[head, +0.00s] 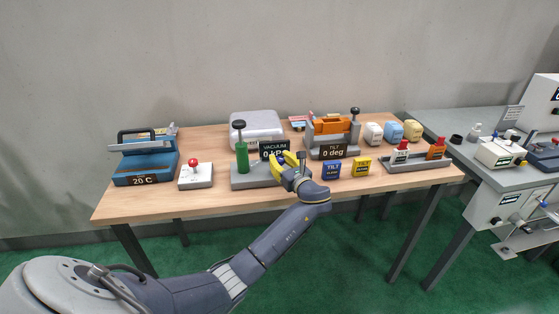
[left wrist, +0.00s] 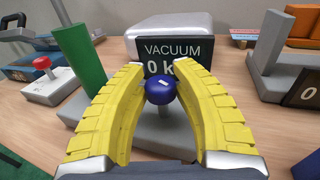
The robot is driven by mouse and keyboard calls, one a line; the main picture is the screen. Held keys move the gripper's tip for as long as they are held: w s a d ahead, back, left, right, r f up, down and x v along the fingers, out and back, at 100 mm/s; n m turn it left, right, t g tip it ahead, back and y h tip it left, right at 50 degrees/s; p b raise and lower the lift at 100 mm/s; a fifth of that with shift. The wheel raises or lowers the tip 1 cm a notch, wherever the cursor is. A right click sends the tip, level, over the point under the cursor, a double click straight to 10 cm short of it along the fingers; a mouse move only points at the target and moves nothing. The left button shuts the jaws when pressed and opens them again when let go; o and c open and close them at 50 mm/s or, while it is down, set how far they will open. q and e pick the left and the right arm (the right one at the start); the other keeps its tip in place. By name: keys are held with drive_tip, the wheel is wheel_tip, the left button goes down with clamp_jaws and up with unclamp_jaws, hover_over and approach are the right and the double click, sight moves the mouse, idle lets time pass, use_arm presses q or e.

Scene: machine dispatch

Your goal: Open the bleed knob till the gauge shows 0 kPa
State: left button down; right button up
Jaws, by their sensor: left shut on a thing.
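The vacuum unit (head: 246,178) stands at the front middle of the table, with a green pump cylinder (head: 242,158) at its left. Its dark gauge (left wrist: 177,52) reads "VACUUM" and "0 k" in the left wrist view; the rest of that line is hidden by a finger. The blue bleed knob (left wrist: 160,91) sits in front of the gauge. My left gripper (head: 284,158) has its yellow fingers closed on the knob from both sides. The knob carries a small white mark. In the head view the gripper mostly hides the knob. My right gripper is out of view.
A pump handle (head: 239,124) rises above the green cylinder. A red-knobbed box (head: 195,176) stands to the left, a tilt unit (head: 333,137) to the right. Blue (head: 331,170) and yellow (head: 361,166) blocks sit close to my left wrist.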

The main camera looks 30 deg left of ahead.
use_arm(q)
drive_tip(key=n+g+y, duration=0.1)
drive_tip(key=n+g, duration=0.1)
drive_tip(key=g, duration=0.1)
drive_tip(key=n+g+y, duration=0.1)
drive_tip(key=n+g, duration=0.2)
drive_tip(key=g, duration=0.1)
drive_tip(key=shift+r, duration=0.15)
drive_tip(key=shift+n+g, duration=0.3)
drive_tip(key=shift+g, duration=0.4)
drive_tip(key=c, duration=1.1)
unclamp_jaws()
drive_tip(key=shift+o, duration=0.2)
drive_tip(key=d, duration=1.2)
drive_tip(key=shift+s, duration=0.2)
